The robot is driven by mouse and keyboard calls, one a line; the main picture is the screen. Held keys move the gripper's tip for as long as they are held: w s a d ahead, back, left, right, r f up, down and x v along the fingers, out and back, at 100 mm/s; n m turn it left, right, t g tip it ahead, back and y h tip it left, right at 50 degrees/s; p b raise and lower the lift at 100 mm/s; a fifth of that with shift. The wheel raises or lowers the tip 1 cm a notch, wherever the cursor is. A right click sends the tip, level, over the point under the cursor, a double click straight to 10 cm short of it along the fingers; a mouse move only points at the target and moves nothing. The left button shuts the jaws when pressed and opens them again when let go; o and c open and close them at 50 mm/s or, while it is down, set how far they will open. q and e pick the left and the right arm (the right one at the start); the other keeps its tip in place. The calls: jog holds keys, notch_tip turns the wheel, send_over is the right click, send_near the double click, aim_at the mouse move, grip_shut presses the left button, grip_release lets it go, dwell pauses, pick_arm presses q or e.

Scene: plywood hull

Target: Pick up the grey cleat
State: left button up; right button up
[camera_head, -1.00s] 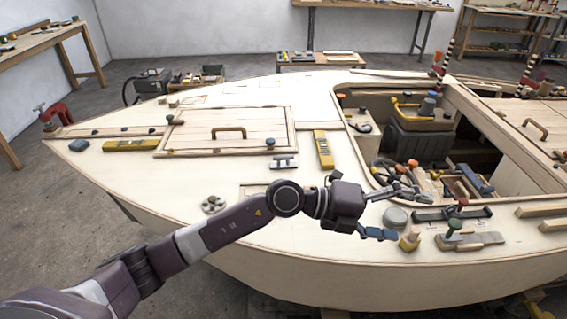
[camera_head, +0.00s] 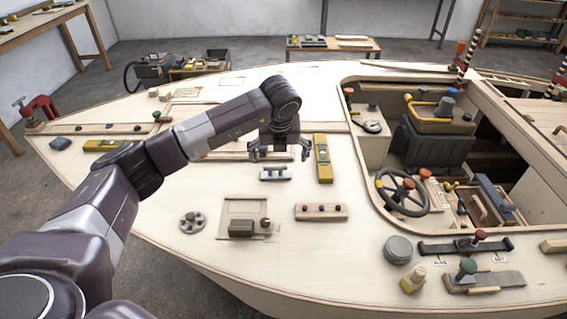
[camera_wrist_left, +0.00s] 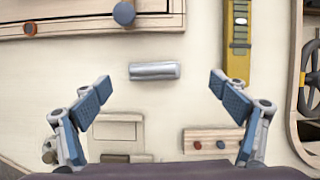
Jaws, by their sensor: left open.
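The grey cleat (camera_head: 275,174) lies on the pale plywood deck, left of a yellow level. It also shows in the left wrist view as a grey bar (camera_wrist_left: 155,71), lying crosswise between and beyond the fingertips. My left gripper (camera_head: 279,153) is open and empty above the deck, just behind the cleat in the head view. Its two blue-padded fingers stand wide apart in the left wrist view (camera_wrist_left: 160,92), and neither touches the cleat. My right gripper is not in view.
A yellow level (camera_head: 323,158) lies right of the cleat. A wooden strip with knobs (camera_head: 321,212) and a small hatch frame (camera_head: 243,208) lie in front. A round-knobbed hatch edge (camera_wrist_left: 124,14) is behind. The open cockpit with a steering wheel (camera_head: 402,191) is at the right.

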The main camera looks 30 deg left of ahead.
aim_at(275, 167)
pick_arm(q)
jog(key=shift+a+f, duration=0.15)
jog(key=shift+f, duration=0.15)
jog(key=f+p, duration=0.1)
jog(key=a+f, duration=0.1)
jog(key=f, duration=0.1)
jog(key=shift+w+a+f+p, duration=0.15)
jog(key=shift+p, duration=0.2)
jog(key=shift+x, duration=1.2)
jog(key=shift+w+f, duration=0.15)
jog(key=shift+f, duration=0.1)
jog(key=c, duration=1.1)
jog(key=shift+c, duration=1.5)
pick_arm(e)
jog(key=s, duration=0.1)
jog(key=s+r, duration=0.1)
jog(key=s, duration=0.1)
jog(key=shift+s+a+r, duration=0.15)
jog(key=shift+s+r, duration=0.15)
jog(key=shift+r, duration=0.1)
pick_arm(q)
jog(key=shift+c, duration=0.4)
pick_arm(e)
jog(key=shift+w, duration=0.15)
